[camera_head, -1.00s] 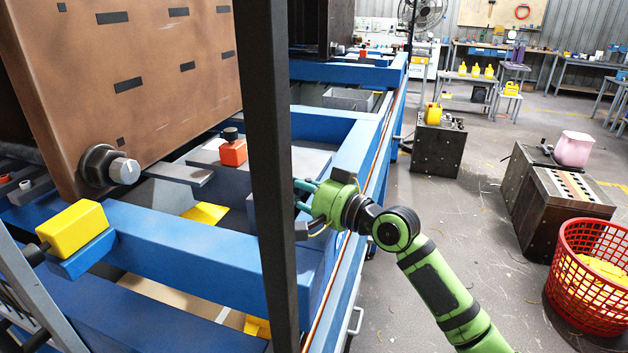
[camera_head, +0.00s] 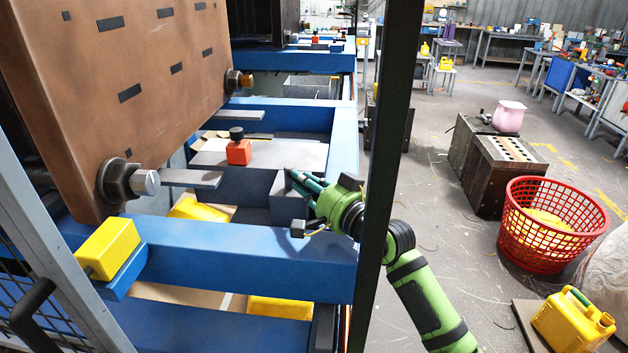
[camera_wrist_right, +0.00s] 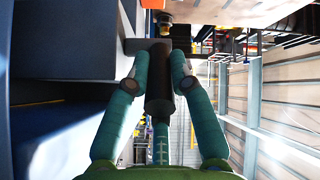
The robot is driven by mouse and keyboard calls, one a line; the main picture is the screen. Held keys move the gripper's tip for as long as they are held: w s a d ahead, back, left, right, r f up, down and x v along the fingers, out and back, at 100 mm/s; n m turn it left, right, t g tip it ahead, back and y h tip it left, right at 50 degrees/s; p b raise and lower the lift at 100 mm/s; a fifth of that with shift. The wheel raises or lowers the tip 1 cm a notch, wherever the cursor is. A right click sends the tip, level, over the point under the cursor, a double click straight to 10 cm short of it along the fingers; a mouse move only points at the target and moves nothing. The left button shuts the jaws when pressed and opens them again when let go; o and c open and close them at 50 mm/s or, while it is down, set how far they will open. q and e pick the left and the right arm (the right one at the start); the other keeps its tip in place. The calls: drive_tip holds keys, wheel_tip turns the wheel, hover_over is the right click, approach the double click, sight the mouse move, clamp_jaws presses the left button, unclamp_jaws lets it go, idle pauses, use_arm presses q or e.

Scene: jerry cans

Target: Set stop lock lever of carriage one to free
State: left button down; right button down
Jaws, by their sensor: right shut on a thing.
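My right gripper (camera_head: 292,180) reaches in from the right past the black post, over the blue frame (camera_head: 230,250) of the carriage. Its teal fingers are beside a grey block (camera_head: 286,200). In the right wrist view the fingers are shut on a dark cylindrical handle (camera_wrist_right: 160,90), seemingly the lever's grip. A dark bar (camera_wrist_right: 148,45) lies just beyond it. In the head view the handle is hidden or too small to make out, so the lever's setting cannot be told. My left gripper is not in view.
A black post (camera_head: 392,130) stands close beside my right wrist. A brown plate (camera_head: 130,90) rises at left. A red basket (camera_head: 550,225) and a yellow can (camera_head: 572,322) are at right.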

idle(0.4)
drive_tip(key=c, duration=1.1)
unclamp_jaws()
drive_tip(key=v, duration=1.2)
drive_tip(key=shift+s, duration=0.1)
